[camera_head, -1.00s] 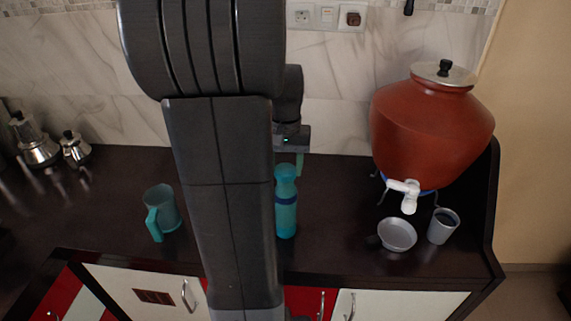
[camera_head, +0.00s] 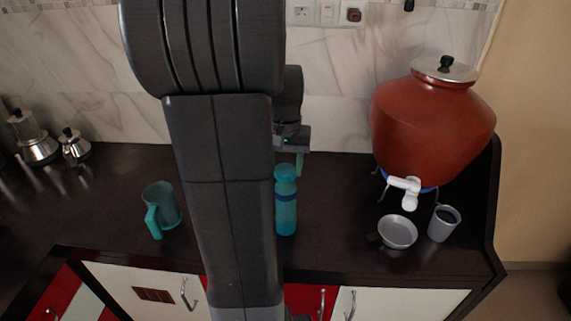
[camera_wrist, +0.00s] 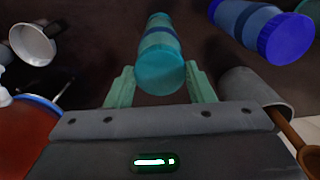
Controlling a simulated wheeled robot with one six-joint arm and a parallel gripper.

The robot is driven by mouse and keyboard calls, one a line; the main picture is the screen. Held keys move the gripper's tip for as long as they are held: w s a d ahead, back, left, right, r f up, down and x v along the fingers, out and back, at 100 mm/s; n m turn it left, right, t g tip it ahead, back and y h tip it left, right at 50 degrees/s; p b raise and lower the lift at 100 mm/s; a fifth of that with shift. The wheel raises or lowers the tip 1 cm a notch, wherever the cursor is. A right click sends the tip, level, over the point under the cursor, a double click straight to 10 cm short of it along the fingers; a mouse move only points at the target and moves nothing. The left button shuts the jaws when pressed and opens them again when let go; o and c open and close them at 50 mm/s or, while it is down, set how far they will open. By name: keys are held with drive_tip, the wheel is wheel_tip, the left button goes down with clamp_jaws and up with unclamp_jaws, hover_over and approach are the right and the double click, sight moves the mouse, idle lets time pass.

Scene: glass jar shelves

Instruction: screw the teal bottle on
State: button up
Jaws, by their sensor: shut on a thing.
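The teal bottle (camera_head: 286,212) stands upright on the dark counter, just right of my arm in the head view. It has a darker blue band and a teal cap on top. In the wrist view the bottle (camera_wrist: 160,38) stretches away from my gripper (camera_wrist: 162,85), with its round cap (camera_wrist: 160,72) between the two green fingers. My gripper is shut on the cap from above. In the head view one green finger shows beside the bottle's top; the rest is hidden by my arm. How tightly the cap sits cannot be seen.
A teal mug (camera_head: 162,212) stands to the left. A red-brown water pot (camera_head: 432,130) with a white tap, a grey pan (camera_head: 398,232) and a grey cup (camera_head: 443,224) are at the right. A blue bottle (camera_wrist: 240,22) and a holder with a wooden spoon (camera_wrist: 298,135) show in the wrist view.

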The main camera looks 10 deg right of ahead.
drive_tip(key=shift+f, duration=0.45)
idle(0.5)
drive_tip(key=o, duration=1)
drive_tip(key=shift+c, duration=0.6)
